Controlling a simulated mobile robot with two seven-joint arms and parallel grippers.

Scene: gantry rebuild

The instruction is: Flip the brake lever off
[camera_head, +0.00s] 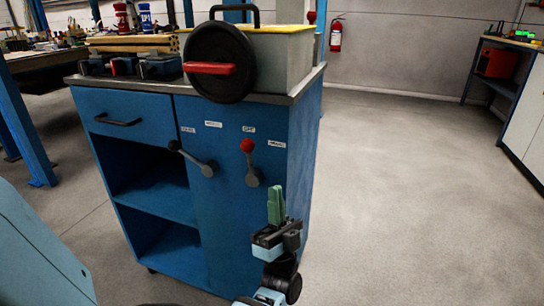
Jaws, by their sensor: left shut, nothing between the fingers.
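Two levers are on the blue cabinet's front panel (225,225). The red-knobbed lever (250,163) stands nearly upright, knob up and leaning slightly left, below a small white label (249,129). The black-knobbed lever (192,160) slants, with its knob to the upper left of its pivot. The label lettering is too small to read surely, so I cannot tell which lever is the brake. My left gripper (276,192) has green fingers pointing up, shut and empty. In the picture it is below and right of the red-knobbed lever, apart from it. My right gripper is not in view.
The cabinet top carries a grey box with a large black wheel (220,62) and red handle, plus dark blocks (130,68). Open shelves (155,190) are at the cabinet's left. Clear floor (400,200) lies to the right. A fire extinguisher (336,35) hangs behind.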

